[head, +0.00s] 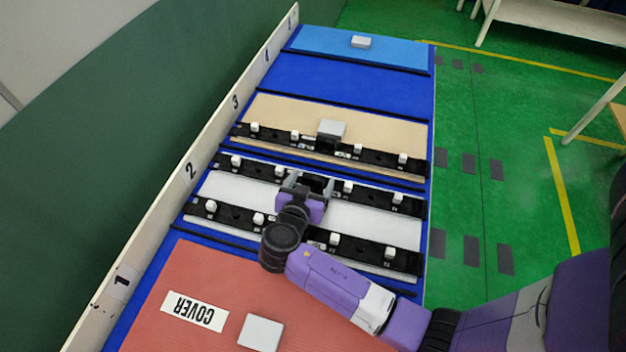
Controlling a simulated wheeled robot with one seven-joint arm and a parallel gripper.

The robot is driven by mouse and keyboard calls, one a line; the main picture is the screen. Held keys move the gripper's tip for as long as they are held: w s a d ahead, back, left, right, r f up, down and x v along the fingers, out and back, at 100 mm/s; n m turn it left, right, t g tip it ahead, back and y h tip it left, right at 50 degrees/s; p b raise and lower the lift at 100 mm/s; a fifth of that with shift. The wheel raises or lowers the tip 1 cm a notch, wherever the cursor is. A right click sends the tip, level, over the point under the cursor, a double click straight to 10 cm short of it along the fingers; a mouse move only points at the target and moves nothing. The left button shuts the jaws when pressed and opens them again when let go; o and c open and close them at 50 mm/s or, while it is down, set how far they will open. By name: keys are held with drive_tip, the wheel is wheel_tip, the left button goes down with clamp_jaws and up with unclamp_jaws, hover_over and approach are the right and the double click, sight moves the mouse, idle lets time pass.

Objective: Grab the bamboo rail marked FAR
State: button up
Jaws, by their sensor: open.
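The bamboo-coloured panel (285,109) lies in the bay past the white panel. A black rail (380,157) with several white clips runs along its near edge. A grey block (332,129) stands at the rail's middle, with a dark part below it. I cannot read a FAR mark on it. My gripper (313,182) is open, over the far black rail (365,192) of the white panel, nearer to me than the bamboo panel's rail. My gripper hides the middle of that white-panel rail; whether they touch I cannot tell.
The white panel (375,222) has a second, near rail (365,248), partly under my arm. A red panel (190,275) with a COVER label lies in front. A numbered board (210,130) edges the left. A light blue panel (395,52) lies at the back. Green floor is right.

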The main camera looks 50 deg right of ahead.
drive_tip(key=c, duration=1.6)
clamp_jaws()
drive_tip(key=shift+r, duration=0.1)
